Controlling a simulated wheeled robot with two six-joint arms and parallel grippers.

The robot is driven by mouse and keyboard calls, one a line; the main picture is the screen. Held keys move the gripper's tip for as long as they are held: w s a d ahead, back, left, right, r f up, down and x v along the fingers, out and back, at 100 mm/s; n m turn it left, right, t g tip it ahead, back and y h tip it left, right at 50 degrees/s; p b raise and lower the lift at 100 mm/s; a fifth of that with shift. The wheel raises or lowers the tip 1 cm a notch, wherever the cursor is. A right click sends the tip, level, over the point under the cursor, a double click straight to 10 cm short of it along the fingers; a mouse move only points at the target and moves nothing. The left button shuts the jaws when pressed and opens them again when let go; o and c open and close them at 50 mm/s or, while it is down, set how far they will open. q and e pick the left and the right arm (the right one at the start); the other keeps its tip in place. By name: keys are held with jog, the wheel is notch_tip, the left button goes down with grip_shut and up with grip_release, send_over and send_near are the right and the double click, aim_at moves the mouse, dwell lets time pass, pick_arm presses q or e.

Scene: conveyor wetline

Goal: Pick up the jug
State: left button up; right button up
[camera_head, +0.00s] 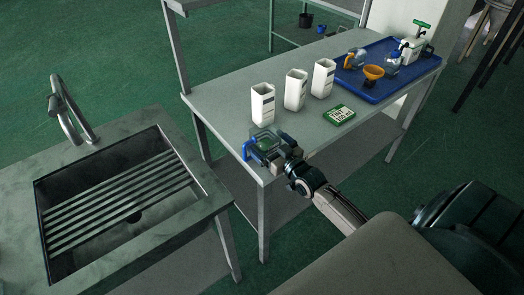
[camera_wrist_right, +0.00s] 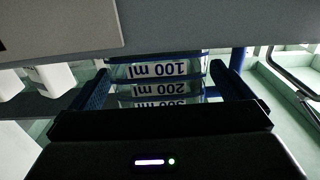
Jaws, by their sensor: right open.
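The jug (camera_head: 264,141) is clear with blue parts and stands at the near left corner of the steel table. My right gripper (camera_head: 276,155) is at the jug, reaching in from the lower right. In the right wrist view, the jug (camera_wrist_right: 160,88) shows upside down with its 100 ml, 200 ml and lower marks, between the two open fingers of my right gripper (camera_wrist_right: 163,86). A gap seems to show beside the fingers; contact cannot be told. My left gripper is not in view.
Three white containers (camera_head: 295,90) stand behind the jug on the steel table (camera_head: 225,95). A green-and-white box (camera_head: 339,115) lies to their right. A blue tray (camera_head: 375,92) holds an orange funnel (camera_head: 373,73) and bottles. A sink (camera_head: 120,190) is at left.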

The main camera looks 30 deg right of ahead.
jog(key=w, duration=0.1)
jog(key=w+b, duration=0.1)
jog(key=shift+w+a+f, duration=0.1)
jog(key=shift+w+f, duration=0.1)
jog(key=shift+w, duration=0.2)
jog(key=shift+s+r, duration=0.1)
jog(key=shift+r, duration=0.05)
jog(key=shift+c, duration=0.7)
jog(key=c, duration=1)
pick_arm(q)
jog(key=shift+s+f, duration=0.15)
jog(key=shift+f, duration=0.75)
pick_arm(e)
jog(key=shift+c, duration=0.2)
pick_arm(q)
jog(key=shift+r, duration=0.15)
pick_arm(e)
jog(key=shift+r, duration=0.2)
